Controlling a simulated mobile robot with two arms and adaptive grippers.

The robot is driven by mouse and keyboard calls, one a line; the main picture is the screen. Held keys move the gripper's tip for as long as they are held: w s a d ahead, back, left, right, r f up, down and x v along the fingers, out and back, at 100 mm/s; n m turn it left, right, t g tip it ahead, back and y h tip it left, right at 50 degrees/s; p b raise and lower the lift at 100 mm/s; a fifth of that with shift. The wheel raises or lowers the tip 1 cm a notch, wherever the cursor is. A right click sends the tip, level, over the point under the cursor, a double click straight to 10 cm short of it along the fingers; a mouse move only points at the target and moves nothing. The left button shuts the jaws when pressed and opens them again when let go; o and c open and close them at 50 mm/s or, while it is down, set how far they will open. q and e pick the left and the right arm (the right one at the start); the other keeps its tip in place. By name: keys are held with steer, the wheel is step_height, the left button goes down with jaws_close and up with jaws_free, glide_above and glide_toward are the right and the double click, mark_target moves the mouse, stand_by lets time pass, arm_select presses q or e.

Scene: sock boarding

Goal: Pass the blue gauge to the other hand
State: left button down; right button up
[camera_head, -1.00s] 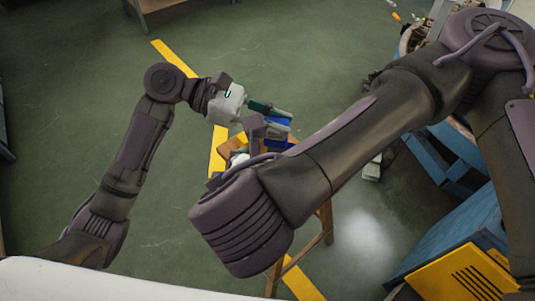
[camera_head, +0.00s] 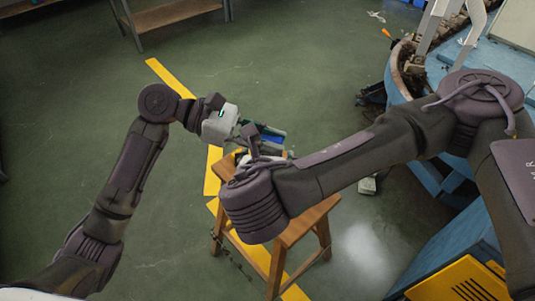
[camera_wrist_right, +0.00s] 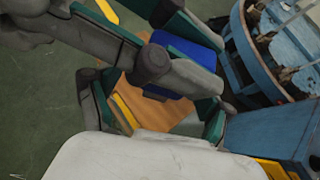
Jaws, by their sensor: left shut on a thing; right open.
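The blue gauge (camera_head: 275,139) is held by my left gripper (camera_head: 264,136) above a wooden stool, near the middle of the head view. In the right wrist view the blue gauge (camera_wrist_right: 190,38) shows at the top centre, between the teal-lined fingers of my left gripper (camera_wrist_right: 155,40), which partly cover it. My right gripper (camera_wrist_right: 155,112) is open, with its fingers to either side below the gauge and nothing seen gripped. In the head view my right wrist hides most of the right gripper (camera_head: 262,158).
The wooden stool (camera_head: 308,221) stands under both grippers, its top partly hidden. A blue round workstation (camera_head: 400,80) and a blue and yellow cabinet (camera_head: 440,250) stand to the right. A bench (camera_head: 170,16) is at the back. The green floor at left is clear.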

steer(key=shift+w+f, duration=0.25)
steer(key=shift+w, duration=0.1)
steer(key=c, duration=1.1)
arm_select(q)
steer(key=c, duration=1.4)
jaws_free()
arm_select(e)
steer(key=shift+c, duration=1)
arm_select(q)
steer(key=o, duration=0.5)
